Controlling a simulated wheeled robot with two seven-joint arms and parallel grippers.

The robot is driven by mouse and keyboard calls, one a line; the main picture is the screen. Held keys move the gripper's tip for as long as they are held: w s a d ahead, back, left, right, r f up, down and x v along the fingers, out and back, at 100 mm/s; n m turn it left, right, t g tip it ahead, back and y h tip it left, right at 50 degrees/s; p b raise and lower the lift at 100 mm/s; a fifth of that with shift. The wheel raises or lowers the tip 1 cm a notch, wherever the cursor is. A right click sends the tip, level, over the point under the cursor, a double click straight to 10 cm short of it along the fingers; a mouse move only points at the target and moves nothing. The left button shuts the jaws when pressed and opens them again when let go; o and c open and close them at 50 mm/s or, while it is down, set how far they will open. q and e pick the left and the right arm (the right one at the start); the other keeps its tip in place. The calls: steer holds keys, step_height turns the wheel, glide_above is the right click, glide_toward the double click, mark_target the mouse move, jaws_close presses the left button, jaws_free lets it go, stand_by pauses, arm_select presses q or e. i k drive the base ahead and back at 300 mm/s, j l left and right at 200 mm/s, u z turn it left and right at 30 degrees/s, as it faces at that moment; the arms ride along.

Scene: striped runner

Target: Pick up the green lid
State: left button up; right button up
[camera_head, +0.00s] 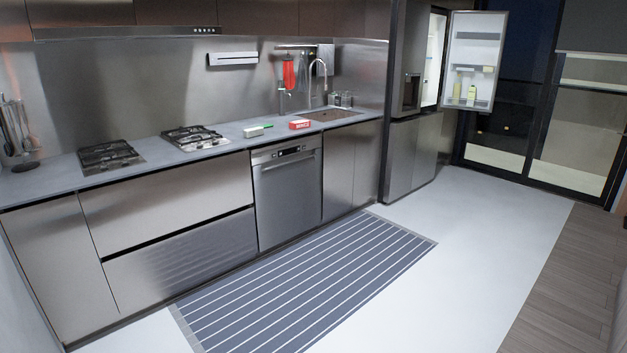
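A small white item with green on it (254,131) lies on the grey counter, left of the sink. A thin green piece (268,126) shows at its right end; it is too small to tell whether this is the green lid or whether the two are joined. Neither of my grippers is in view.
A red and white box (299,124) sits just right of the green piece on the counter (222,139). Two gas hobs (194,138) are to the left. A striped runner (305,285) lies before the closed dishwasher (287,195). The fridge door (474,62) stands open. The pale floor is clear.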

mark_target(255, 131)
steer(key=i, duration=3.25)
steer(key=i+u, duration=0.1)
steer(key=i, duration=0.4)
steer(key=i+l+u, duration=0.1)
steer(key=i, duration=0.4)
steer(key=i+l, duration=0.1)
steer(key=i, duration=0.4)
steer(key=i+l+u, duration=0.15)
steer(key=i, duration=0.35)
steer(key=i+l+u, duration=0.1)
steer(key=i, duration=0.4)
